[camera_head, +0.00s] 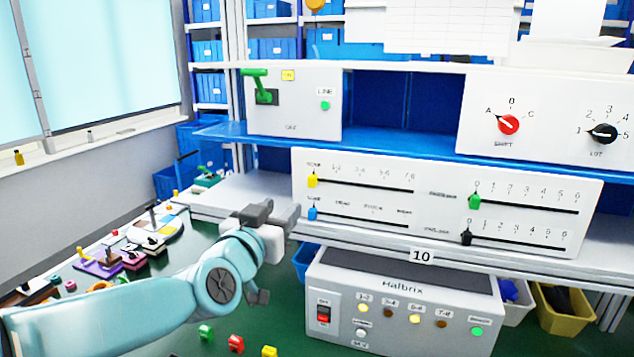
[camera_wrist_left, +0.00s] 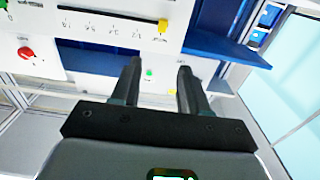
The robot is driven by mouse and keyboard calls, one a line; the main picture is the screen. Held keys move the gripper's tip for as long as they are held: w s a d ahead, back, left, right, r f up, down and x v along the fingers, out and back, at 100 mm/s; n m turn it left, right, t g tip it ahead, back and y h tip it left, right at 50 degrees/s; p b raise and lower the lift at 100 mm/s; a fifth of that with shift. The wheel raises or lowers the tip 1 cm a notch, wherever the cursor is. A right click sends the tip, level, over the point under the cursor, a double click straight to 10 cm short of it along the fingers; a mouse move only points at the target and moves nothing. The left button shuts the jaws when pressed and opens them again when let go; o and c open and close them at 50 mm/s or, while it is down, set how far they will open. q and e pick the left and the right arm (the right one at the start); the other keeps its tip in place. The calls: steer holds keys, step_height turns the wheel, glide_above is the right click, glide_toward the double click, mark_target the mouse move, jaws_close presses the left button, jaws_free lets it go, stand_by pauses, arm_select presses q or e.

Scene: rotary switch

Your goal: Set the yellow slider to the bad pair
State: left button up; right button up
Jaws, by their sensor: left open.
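The yellow slider (camera_head: 312,180) sits at the far left end of the top left track on the white panel, by a label that seems to read NONE. Pair marks run rightward along that track. In the left wrist view the panel appears upside down, with the yellow slider (camera_wrist_left: 163,26) at its right end. My left gripper (camera_head: 279,211) is open and empty, below and left of the slider and apart from it. Its fingers (camera_wrist_left: 159,70) show in the wrist view. On the Halbrix box (camera_head: 400,285), the 1-2 and 5-6 lamps look bright; 3-4 and 7-8 look brown.
A blue slider (camera_head: 312,214) sits just below the yellow one. Green (camera_head: 475,201) and black (camera_head: 466,237) sliders stand at the right. Above are a green lever (camera_head: 262,88), a red knob (camera_head: 508,125) and a black knob (camera_head: 603,133). A blue shelf edge (camera_head: 380,146) overhangs the panel.

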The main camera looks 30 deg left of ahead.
arm_select(q)
steer(key=p, duration=0.2)
glide_toward(311, 178)
steer(key=p+x, duration=0.1)
steer(key=x, duration=0.6)
steer(key=shift+w+a+p, duration=0.25)
steer(key=shift+w+p, duration=0.05)
steer(key=shift+p, duration=0.1)
steer(key=shift+w, duration=0.35)
steer(key=shift+d, duration=0.1)
steer(key=shift+s+r, duration=0.1)
steer(key=shift+s, duration=0.05)
steer(key=shift+c, duration=0.6)
steer(key=shift+w, duration=0.2)
jaws_close()
